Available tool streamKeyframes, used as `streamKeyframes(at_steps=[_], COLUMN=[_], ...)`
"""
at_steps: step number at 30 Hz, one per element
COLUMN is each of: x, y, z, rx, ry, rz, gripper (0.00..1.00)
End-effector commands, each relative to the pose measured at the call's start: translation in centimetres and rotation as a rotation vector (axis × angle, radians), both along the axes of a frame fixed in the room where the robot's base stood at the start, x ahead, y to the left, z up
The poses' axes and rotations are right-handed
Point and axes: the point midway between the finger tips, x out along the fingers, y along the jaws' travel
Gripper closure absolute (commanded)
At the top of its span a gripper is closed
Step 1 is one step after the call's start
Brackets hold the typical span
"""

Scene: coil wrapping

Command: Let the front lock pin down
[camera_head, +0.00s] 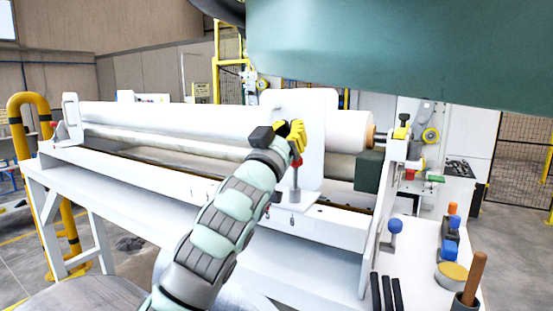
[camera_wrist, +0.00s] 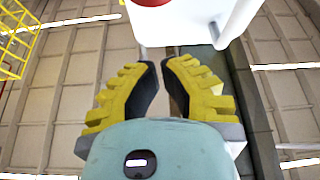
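The front lock pin (camera_head: 296,172) stands upright at the front of the white end bracket (camera_head: 312,165), with a red collar and a grey lower part. My gripper (camera_head: 294,132), with yellow fingers, is just above it in the head view and hides its upper end. In the wrist view, my fingers (camera_wrist: 162,65) are a small gap apart, with nothing clearly held between them. A red round part (camera_wrist: 150,2) on a white piece (camera_wrist: 200,20) shows at the top edge there, beyond the fingertips. I cannot tell whether the fingers touch the pin.
A long white roll (camera_head: 190,120) lies behind my arm on the white machine frame (camera_head: 120,170). At right, a white bench (camera_head: 415,265) carries blue-knobbed parts (camera_head: 395,228), black bars (camera_head: 386,292) and a wooden-handled tool (camera_head: 474,278). A green body (camera_head: 400,45) fills the top right.

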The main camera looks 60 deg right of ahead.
Motion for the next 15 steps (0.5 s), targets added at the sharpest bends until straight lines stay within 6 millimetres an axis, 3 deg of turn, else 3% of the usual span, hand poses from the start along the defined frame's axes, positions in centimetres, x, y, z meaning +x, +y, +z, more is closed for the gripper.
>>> streamKeyframes(at_steps=[1,15], x=[0.1,-0.5], y=[0.5,5.8], z=[-1.4,-3.9], rx=[0.007,0.006], ry=[0.003,0.003], rz=[0.004,0.004], gripper=[1.0,1.0])
